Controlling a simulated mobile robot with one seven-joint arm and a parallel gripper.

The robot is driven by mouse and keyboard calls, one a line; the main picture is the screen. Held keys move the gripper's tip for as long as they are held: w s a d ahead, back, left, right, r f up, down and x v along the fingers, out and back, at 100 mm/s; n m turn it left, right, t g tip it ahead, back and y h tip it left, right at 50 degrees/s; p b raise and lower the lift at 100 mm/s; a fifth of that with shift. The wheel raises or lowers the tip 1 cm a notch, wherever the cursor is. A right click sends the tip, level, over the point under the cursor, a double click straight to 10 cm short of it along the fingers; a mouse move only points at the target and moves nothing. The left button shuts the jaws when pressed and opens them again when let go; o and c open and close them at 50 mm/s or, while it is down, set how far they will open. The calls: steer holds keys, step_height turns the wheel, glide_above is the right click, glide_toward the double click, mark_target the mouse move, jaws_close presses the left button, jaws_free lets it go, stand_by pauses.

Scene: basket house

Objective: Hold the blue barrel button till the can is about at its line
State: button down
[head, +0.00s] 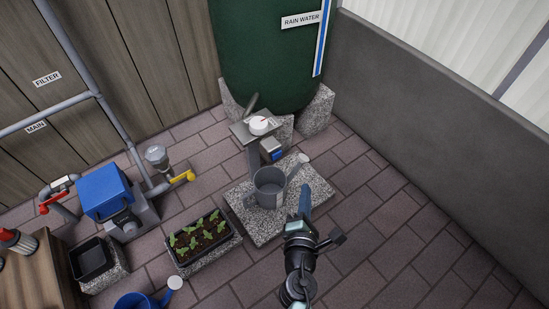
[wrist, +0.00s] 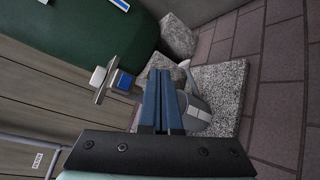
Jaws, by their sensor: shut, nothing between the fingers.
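The green rain water barrel (head: 268,55) stands at the back on stone blocks. In front of it a post carries a box with the blue button (head: 277,154); the button also shows in the wrist view (wrist: 125,81). The grey watering can (head: 269,187) stands upright on a speckled slab below the box; its spout points right. In the wrist view the can (wrist: 198,112) is partly hidden behind my fingers. Its water level and line cannot be made out. My gripper (head: 305,190) is shut and empty, right of the can, apart from the button.
A seedling tray (head: 203,240) sits left of the slab (head: 298,213). A blue pump (head: 104,192), pipes and a blue can (head: 138,300) lie further left. A grey wall (head: 430,115) bounds the right; paving there is clear.

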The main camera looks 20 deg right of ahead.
mark_target(277, 155)
steer(key=shift+w, duration=0.1)
steer(key=w+a+b, duration=0.1)
steer(key=w+a, duration=0.2)
steer(key=w, duration=0.5)
stand_by(0.3)
steer(key=shift+w, duration=0.1)
stand_by(1.8)
steer(key=shift+w+a, duration=0.15)
steer(key=shift+w, duration=0.25)
steer(key=shift+w+a+r, duration=0.1)
steer(key=shift+w+a, duration=0.05)
steer(key=shift+w, duration=0.25)
stand_by(4.0)
